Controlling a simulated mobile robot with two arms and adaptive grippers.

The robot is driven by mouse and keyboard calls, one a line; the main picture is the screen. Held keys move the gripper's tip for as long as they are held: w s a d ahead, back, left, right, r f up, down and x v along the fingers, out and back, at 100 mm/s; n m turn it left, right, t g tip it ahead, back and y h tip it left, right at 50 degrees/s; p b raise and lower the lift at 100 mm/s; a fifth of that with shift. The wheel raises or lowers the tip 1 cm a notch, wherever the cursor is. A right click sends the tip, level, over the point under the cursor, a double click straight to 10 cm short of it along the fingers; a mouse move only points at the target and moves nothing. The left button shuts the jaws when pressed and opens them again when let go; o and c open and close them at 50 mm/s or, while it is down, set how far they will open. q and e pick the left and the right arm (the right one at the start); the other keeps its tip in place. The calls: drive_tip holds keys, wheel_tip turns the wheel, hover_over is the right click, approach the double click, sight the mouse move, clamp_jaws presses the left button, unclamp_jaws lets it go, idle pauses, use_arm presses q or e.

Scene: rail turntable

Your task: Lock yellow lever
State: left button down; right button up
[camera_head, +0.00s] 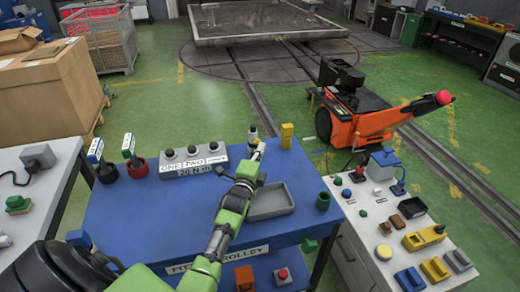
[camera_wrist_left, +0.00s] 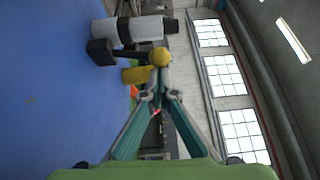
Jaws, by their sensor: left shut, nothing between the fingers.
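The yellow lever shows in the left wrist view as a yellow ball knob (camera_wrist_left: 160,57) on a dark stem, which comes from a black block (camera_wrist_left: 101,52). In the head view it is small and partly hidden at the far edge of the blue table, by a white and black post (camera_head: 253,133). My left gripper (camera_head: 260,150) reaches over the table to this spot. In the left wrist view its fingertips (camera_wrist_left: 156,88) are together and empty, just below the knob in the picture. I cannot tell whether they touch it. My right gripper is not in view.
An orange machine (camera_head: 355,120) stands beyond.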

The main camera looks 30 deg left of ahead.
use_arm(q)
drive_tip(key=shift+w+d, duration=0.1)
drive_tip(key=shift+d, duration=0.1)
drive_tip(key=shift+r, duration=0.15)
drive_tip(key=shift+a+r+p, duration=0.1)
drive_tip(key=shift+r+p, duration=0.1)
drive_tip(key=shift+p, duration=0.3)
drive_tip(key=g+p, duration=0.1)
drive_tip(key=p, duration=0.2)
drive_tip(key=w+a+n+g+h+p, duration=0.1)
drive_tip(key=p, duration=0.2)
drive_tip(key=shift+w+a+r+n, duration=0.2)
drive_tip(key=shift+a+r+n, duration=0.1)
drive_tip(key=shift+r, duration=0.1)
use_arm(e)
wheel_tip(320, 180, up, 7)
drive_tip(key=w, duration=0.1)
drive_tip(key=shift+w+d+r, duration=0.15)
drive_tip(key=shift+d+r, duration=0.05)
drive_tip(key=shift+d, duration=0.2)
use_arm(q)
drive_tip(key=shift+d+g, duration=0.15)
drive_tip(key=shift+g, duration=0.15)
